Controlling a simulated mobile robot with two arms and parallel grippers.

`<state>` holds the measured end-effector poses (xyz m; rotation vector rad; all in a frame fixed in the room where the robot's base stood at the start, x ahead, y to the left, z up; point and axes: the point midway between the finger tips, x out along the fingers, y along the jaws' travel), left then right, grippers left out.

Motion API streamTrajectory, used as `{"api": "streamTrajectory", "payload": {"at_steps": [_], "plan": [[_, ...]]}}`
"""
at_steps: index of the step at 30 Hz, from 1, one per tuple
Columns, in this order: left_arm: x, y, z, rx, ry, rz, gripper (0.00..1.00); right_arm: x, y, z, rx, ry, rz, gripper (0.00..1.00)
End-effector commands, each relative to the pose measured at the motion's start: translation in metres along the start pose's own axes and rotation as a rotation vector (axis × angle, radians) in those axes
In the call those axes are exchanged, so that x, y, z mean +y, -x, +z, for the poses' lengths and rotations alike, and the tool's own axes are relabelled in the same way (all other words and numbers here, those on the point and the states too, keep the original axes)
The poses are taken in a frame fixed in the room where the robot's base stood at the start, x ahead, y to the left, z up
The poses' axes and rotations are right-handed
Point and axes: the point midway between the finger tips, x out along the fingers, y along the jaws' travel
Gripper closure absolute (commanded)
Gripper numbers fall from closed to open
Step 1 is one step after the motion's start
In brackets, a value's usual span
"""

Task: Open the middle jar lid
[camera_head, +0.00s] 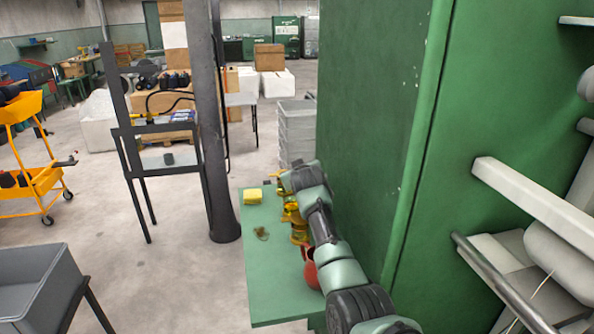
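Amber-yellow jars stand in a row along the right part of a narrow green table (268,290). The nearer jar (299,233) shows beside my arm. Another jar (290,204) stands behind it, partly covered by the arm. A small yellow piece shows at the far end by my wrist; I cannot tell if it is a jar or a lid. My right arm reaches in from the bottom right over the table, its wrist above the far jars. Its fingertips are hidden, so their state does not show. My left gripper is out of view.
A red jug (310,270) stands nearer on the table, partly behind my arm. A tall green cabinet (375,120) closes off the right. A dark pillar (207,130) stands left.

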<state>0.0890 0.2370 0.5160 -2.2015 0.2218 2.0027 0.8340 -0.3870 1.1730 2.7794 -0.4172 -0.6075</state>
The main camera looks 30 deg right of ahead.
Motion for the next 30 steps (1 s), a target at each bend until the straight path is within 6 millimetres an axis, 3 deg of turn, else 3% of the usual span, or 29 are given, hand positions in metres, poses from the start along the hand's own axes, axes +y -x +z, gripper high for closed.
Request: {"api": "streamTrajectory", "payload": {"at_steps": [14,15,17,30], "plan": [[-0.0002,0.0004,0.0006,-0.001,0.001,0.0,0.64,0.0063,-0.0007,0.0016,-0.002,0.007,0.01,1.0],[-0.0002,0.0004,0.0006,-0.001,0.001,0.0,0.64,0.0063,-0.0007,0.0016,-0.002,0.007,0.01,0.88],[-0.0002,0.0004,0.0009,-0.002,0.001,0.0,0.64,0.0062,-0.0007,0.0016,-0.002,0.006,0.01,0.75],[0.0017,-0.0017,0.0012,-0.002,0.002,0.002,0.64,0.0026,0.0051,0.0015,-0.001,0.003,0.005,0.75]]}}
